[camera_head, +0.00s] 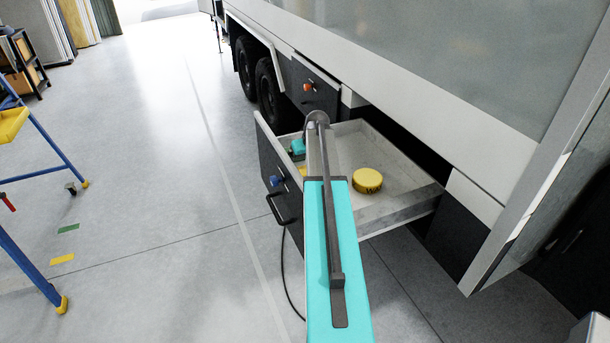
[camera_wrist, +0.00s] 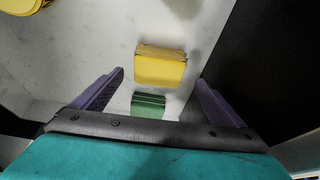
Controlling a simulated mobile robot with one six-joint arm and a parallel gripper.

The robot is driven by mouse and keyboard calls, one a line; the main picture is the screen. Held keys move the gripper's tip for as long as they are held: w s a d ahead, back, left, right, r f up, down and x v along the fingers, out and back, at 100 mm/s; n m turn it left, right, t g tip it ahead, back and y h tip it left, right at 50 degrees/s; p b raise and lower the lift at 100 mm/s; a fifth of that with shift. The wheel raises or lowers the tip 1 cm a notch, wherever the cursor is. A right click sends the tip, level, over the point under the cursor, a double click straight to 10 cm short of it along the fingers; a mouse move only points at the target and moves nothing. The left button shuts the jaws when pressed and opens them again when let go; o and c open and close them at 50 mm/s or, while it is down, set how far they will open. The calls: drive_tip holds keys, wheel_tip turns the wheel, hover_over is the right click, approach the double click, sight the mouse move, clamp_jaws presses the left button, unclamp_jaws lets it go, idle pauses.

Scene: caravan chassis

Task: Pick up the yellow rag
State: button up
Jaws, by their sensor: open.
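The yellow rag (camera_wrist: 160,69) is a folded yellow cloth on the pale drawer floor, in the upper middle of the wrist view. My gripper (camera_wrist: 160,79) is open, with its two purple fingers apart. The rag appears between and slightly beyond the fingertips, and no finger visibly touches it. In the head view a small yellow patch (camera_head: 303,170) shows beside my arm and may be the rag, mostly hidden.
A folded green cloth (camera_wrist: 147,104) lies just below the rag, between the fingers. A round yellow container (camera_head: 367,181) sits in the open drawer (camera_head: 400,205). Drawer walls rise close around my gripper. A blue-legged stand (camera_head: 45,130) is at left.

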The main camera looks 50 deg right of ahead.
sight(305, 170)
drive_tip(key=shift+p+x, duration=1.3)
drive_tip(key=shift+x, duration=0.2)
drive_tip(key=shift+p+x, duration=0.3)
drive_tip(key=shift+x, duration=0.8)
drive_tip(key=shift+s, duration=0.2)
drive_tip(key=c, duration=1.1)
drive_tip(key=shift+c, duration=0.2)
drive_tip(key=shift+d, duration=0.1)
drive_tip(key=shift+r+b, duration=2.1)
drive_tip(key=shift+r, duration=2.9)
